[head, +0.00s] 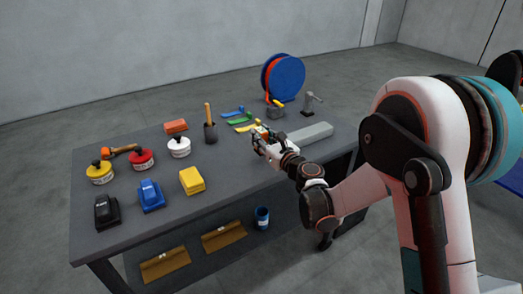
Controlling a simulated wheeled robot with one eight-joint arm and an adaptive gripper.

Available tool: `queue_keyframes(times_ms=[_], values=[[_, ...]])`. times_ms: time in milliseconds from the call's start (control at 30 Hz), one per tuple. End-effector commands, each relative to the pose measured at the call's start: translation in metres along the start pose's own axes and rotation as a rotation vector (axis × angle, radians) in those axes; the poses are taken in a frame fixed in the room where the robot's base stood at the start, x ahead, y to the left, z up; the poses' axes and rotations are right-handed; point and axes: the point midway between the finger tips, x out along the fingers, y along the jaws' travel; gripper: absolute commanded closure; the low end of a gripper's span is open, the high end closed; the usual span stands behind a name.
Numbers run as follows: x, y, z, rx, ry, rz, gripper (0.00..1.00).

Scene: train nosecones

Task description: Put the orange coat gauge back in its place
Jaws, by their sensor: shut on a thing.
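My gripper (259,138) is over the right half of the workbench, shut on a small orange piece (262,130) that looks like the orange coat gauge. The fingers hide most of it, so its tilt and any contact with the bench cannot be told. Just left of and behind my gripper lie a blue gauge (232,112), a green gauge (239,121) and a yellow gauge (246,127), side by side on the bench.
Behind stand a grey cup (275,112), a blue reel (286,78) and a grey post tool (309,103). Left are a dark pot with a wooden handle (210,132), several tins, and a yellow block (192,181). The dark bench top (235,160) is clear in front.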

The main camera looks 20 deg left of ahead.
Motion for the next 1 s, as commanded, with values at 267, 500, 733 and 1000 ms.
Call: queue_keyframes(times_ms=[267, 500, 733, 1000], values=[[0.0, 0.0, -0.035, 0.0, 0.0, 0.0, 1.0], [0.0, 0.0, -0.042, 0.0, 0.0, 0.0, 1.0], [0.0, 0.0, -0.045, 0.0, 0.0, 0.0, 1.0], [0.0, 0.0, -0.044, 0.0, 0.0, 0.0, 0.52]])
